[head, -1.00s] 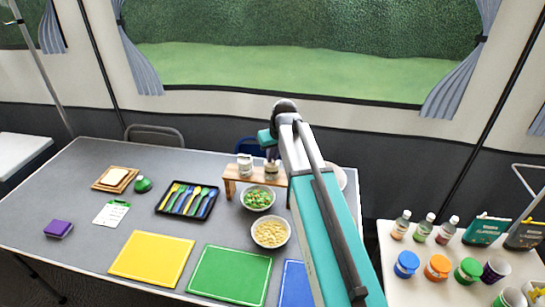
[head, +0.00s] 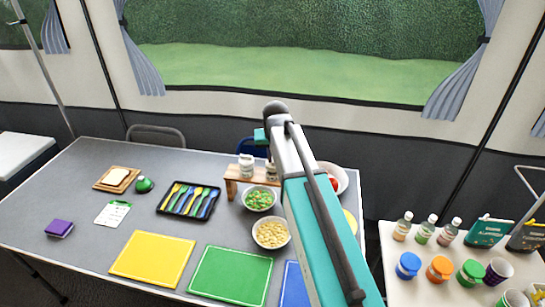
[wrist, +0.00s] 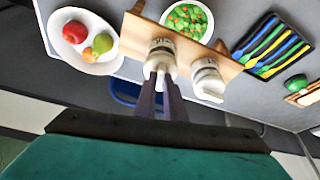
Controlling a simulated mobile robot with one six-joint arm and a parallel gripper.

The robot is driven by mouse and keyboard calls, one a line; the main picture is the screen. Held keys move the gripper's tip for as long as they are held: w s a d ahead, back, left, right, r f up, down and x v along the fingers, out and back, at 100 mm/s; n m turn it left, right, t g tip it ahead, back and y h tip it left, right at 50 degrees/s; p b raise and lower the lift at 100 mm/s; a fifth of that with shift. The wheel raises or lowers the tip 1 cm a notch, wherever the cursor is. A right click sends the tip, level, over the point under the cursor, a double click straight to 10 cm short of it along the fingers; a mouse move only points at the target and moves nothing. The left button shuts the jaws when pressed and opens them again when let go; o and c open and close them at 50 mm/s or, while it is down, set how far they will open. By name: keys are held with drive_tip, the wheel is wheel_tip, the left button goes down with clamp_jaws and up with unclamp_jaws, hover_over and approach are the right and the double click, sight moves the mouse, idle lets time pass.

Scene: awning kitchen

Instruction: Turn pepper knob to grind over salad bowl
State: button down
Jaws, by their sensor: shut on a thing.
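Two white shakers or mills stand on a small wooden riser (head: 232,185). One white mill (head: 246,166) is at the left in the head view and at the right in the wrist view (wrist: 207,80). The other, which I take for the pepper mill (head: 272,171), is beside it; it shows in the wrist view (wrist: 161,51) right at my fingertips. My gripper (wrist: 157,76) is shut on this mill's pale knob end. The fingers are hidden in the head view. The salad bowl (head: 259,207) with green and orange pieces stands in front of the riser.
A pasta bowl (head: 270,245) stands nearer. A fruit bowl (wrist: 112,62) is beside the riser, partly behind my arm in the head view. A cutlery tray (head: 165,211) lies left. Yellow, green and blue mats lie at the front.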

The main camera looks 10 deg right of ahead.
drive_tip(key=c, duration=1.8)
unclamp_jaws()
drive_tip(key=shift+c, duration=0.2)
drive_tip(key=b+v, duration=0.3)
drive_tip(key=v, duration=1)
drive_tip(key=shift+r, duration=0.35)
